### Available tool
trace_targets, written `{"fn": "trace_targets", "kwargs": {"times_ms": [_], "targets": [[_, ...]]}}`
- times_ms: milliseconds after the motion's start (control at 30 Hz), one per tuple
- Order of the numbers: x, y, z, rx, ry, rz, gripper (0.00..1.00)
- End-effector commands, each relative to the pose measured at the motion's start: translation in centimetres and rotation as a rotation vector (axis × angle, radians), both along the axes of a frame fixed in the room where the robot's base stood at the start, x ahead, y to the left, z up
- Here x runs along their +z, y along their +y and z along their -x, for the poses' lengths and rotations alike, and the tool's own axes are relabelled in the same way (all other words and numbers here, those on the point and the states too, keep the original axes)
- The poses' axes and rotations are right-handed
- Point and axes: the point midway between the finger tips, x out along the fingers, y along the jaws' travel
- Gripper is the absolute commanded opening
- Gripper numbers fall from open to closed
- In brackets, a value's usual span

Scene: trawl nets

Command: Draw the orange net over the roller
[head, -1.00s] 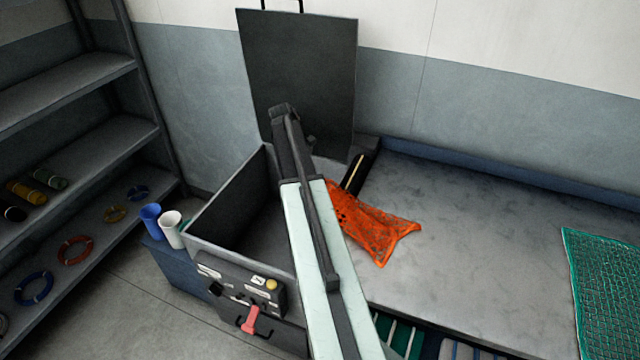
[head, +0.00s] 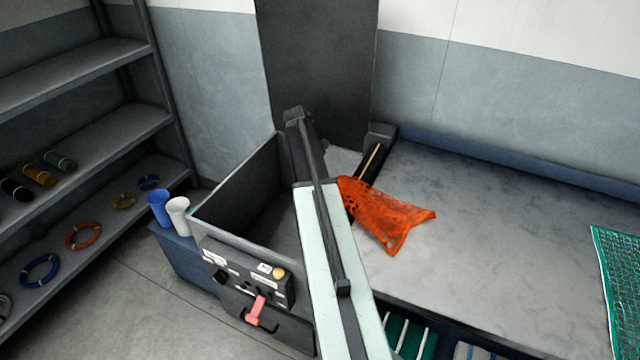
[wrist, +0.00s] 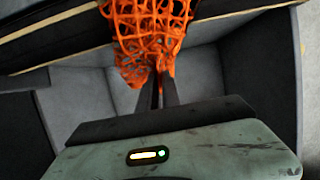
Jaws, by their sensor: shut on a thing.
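The orange net (head: 392,212) lies rumpled on the grey table at its left end, with its left part running across the roller. The roller (head: 371,163) is a dark bar with a yellowish strip along the table's left edge. In the wrist view the net (wrist: 148,30) hangs over the roller's tan-edged bar (wrist: 55,40) down to my gripper (wrist: 157,88). The fingers are shut on the net's near end, above the grey bin. In the head view my arm hides the gripper's fingertips and part of the net.
The open bin (head: 235,185) has a control panel with a red lever (head: 257,309) on its front. A dark upright panel (head: 318,75) stands behind it. Blue (head: 159,208) and white (head: 178,216) cups stand left. A green net (head: 622,275) lies right. The table's middle is clear.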

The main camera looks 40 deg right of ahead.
Motion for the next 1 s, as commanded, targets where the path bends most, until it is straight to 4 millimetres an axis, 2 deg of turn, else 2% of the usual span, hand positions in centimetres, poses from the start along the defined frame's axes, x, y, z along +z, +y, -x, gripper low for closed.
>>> {"fn": "trace_targets", "kwargs": {"times_ms": [33,67,300,333,400,633,667,733,967,1000], "targets": [[-1.13,0.00,-0.01,0.000,0.000,0.000,0.00],[-1.28,0.00,-0.01,0.000,0.000,0.000,0.00],[-1.03,-0.01,-0.01,0.000,-0.001,0.000,0.00],[-1.03,-0.01,-0.01,0.000,-0.001,0.000,0.16],[-1.03,-0.01,-0.01,0.000,0.000,0.000,0.33],[-1.03,-0.01,0.00,0.000,0.000,0.000,0.33],[-1.03,-0.01,0.00,0.000,0.000,0.000,0.39],[-1.03,-0.02,0.00,0.000,0.000,0.000,0.58],[-1.04,-0.02,0.01,0.000,0.000,0.000,0.60],[-1.04,-0.02,0.01,0.000,0.000,0.000,0.66]]}}
